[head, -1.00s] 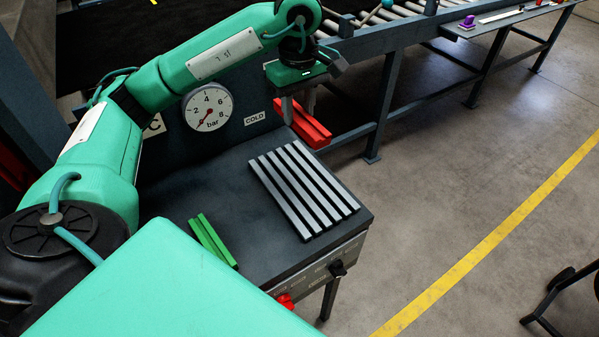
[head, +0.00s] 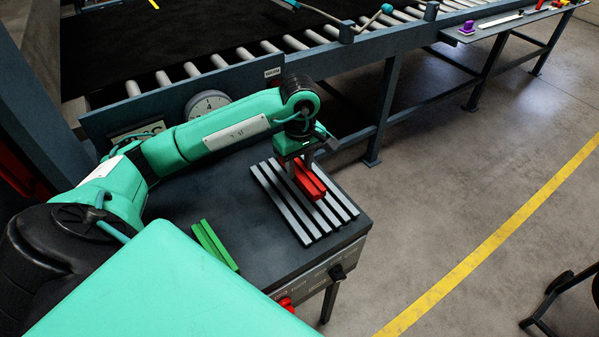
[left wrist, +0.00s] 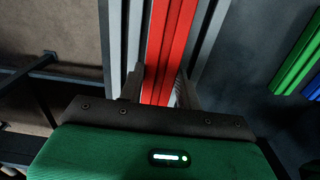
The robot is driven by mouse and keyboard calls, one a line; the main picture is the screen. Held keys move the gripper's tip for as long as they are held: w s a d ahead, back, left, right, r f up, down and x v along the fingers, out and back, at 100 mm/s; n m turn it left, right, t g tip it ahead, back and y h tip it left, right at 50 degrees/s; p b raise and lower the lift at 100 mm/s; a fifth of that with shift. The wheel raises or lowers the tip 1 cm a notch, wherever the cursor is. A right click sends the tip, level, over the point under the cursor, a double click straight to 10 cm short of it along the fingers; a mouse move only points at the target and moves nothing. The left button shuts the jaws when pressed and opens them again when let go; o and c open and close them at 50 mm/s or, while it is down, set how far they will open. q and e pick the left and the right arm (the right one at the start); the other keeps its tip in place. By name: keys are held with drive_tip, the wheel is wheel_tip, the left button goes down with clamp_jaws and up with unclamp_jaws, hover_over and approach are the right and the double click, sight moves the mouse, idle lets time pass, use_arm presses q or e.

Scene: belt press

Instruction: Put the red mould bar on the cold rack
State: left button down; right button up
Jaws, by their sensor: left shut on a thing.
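The red mould bar (head: 309,181) is gripped by my left gripper (head: 301,162), which comes down on it from above. In the left wrist view the red bar (left wrist: 168,45) runs between the two fingers (left wrist: 160,88). The cold rack is the set of pale parallel slats (head: 285,206) on the dark table top. The bar is over the rack's upper right part, roughly along the slats. I cannot tell whether it touches them. My right gripper is not in view.
A green bar (head: 214,245) lies on the dark table (head: 188,197) left of the rack. A roller conveyor (head: 240,60) runs behind. A dial gauge (head: 207,103) is partly hidden by my left arm. A red knob (head: 286,303) is on the table's front.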

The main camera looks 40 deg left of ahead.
sight(300, 171)
use_arm(q)
wheel_tip(300, 171, down, 4)
drive_tip(key=shift+d+r+p, duration=0.1)
drive_tip(key=shift+r+p, duration=0.15)
drive_tip(key=shift+p, duration=0.35)
drive_tip(key=shift+f, duration=0.2)
drive_tip(key=shift+f+b, duration=0.2)
drive_tip(key=shift+b, duration=0.15)
drive_tip(key=c, duration=1)
unclamp_jaws()
drive_tip(key=shift+r, duration=0.1)
drive_tip(key=shift+o, duration=0.2)
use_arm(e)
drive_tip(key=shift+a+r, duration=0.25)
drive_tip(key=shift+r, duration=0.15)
